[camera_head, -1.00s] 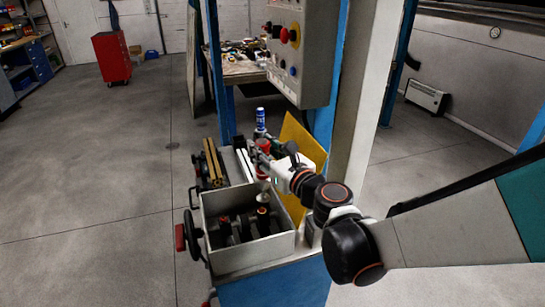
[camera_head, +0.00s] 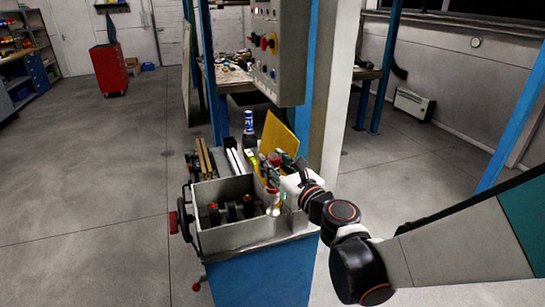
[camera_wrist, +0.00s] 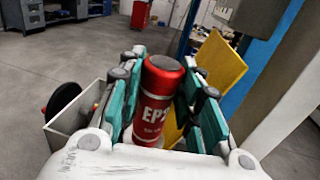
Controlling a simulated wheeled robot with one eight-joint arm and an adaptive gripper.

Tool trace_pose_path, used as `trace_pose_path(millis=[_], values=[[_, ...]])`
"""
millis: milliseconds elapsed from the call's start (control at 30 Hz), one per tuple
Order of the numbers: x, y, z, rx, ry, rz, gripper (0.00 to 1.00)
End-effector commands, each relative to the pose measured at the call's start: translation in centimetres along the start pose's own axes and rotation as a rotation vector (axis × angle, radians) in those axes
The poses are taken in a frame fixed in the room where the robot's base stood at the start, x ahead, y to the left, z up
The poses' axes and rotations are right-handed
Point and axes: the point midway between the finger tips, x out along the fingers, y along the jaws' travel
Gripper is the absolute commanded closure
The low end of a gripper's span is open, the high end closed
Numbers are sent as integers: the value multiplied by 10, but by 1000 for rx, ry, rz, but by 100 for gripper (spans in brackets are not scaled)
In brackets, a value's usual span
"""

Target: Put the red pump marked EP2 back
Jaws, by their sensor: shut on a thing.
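The red pump (camera_wrist: 155,100), with EP2 in white letters, stands nearly upright between the green-lined fingers of my gripper (camera_wrist: 160,95) in the wrist view. The fingers are shut on it from both sides. In the head view the pump (camera_head: 272,189) is small and partly covered by my gripper (camera_head: 271,175). It shows at the right end of an open grey box (camera_head: 237,241), with a pale lower end near the box's right wall. I cannot tell whether the pump touches the box. Its underside is hidden in the wrist view.
Several dark parts with orange tops (camera_head: 214,209) are in the grey box. A blue bottle (camera_head: 249,124) and a yellow panel (camera_head: 279,134) stand behind it. A grey control box (camera_head: 281,50) hangs above, beside a blue post (camera_head: 308,95).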

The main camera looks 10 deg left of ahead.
Motion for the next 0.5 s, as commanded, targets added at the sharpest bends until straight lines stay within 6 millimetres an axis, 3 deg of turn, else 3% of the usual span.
trace_pose_path(millis=[267, 367, 500], values=[[-25, -61, -12, 1, 0, -135, 98], [-37, -91, -18, 2, 0, -203, 98], [-60, -148, -30, 4, 0, -332, 98]])
